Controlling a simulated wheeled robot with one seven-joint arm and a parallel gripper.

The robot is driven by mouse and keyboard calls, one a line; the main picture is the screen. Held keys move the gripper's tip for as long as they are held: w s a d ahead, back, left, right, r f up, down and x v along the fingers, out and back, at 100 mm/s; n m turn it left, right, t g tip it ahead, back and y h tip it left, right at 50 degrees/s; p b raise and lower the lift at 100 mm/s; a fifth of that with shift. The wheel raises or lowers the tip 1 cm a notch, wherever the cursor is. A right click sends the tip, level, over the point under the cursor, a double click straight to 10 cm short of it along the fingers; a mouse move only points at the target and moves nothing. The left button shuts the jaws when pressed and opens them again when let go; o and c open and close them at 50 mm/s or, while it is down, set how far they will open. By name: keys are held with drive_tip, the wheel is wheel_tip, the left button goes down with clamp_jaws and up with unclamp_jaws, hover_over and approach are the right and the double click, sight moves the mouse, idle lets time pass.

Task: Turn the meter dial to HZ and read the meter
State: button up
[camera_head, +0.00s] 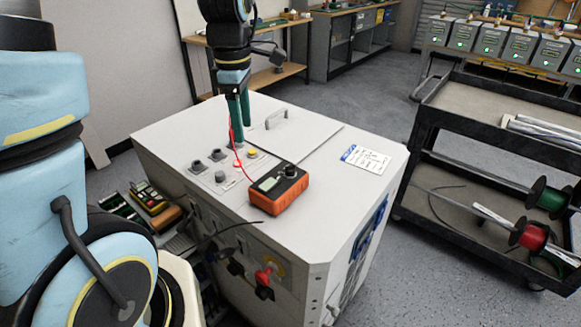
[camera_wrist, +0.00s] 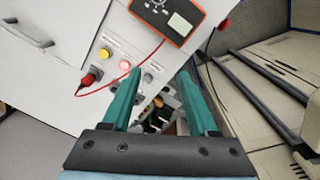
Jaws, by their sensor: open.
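The orange and black meter (camera_head: 278,190) lies on top of the white cabinet near its front edge, with its small screen (camera_head: 269,184) and dark dial (camera_head: 290,171) facing up. In the wrist view the meter (camera_wrist: 176,14) is at the top edge, with the dial (camera_wrist: 158,3) partly cut off. The screen looks blank, and the dial's setting is too small to read. My gripper (camera_head: 240,135) points down over the cabinet's panel of knobs, behind and left of the meter. In the wrist view its green fingers (camera_wrist: 160,75) are apart and empty.
A red lead (camera_wrist: 125,85) runs from the meter to a red plug (camera_wrist: 90,76) on the cabinet (camera_head: 225,130). A yellow button (camera_wrist: 104,54) and a lit red button (camera_wrist: 125,65) sit nearby. A paper card (camera_head: 366,158) lies right. A black cart (camera_head: 480,150) stands beyond.

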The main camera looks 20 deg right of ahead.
sight(291, 165)
drive_tip(key=s+d+n+b, duration=0.1)
drive_tip(key=s+d+n, duration=0.2)
drive_tip(key=d+n, duration=0.45)
drive_tip(key=shift+m, duration=0.75)
drive_tip(key=f, duration=0.3)
drive_tip(key=d+f+p, duration=0.1)
drive_tip(key=f, duration=0.3)
drive_tip(key=d+f, duration=0.1)
drive_tip(key=f, duration=0.3)
drive_tip(key=shift+s+f+p, duration=0.1)
drive_tip(key=shift+s+p, duration=0.1)
drive_tip(key=shift+p, duration=0.15)
drive_tip(key=shift+c, duration=0.3)
clamp_jaws()
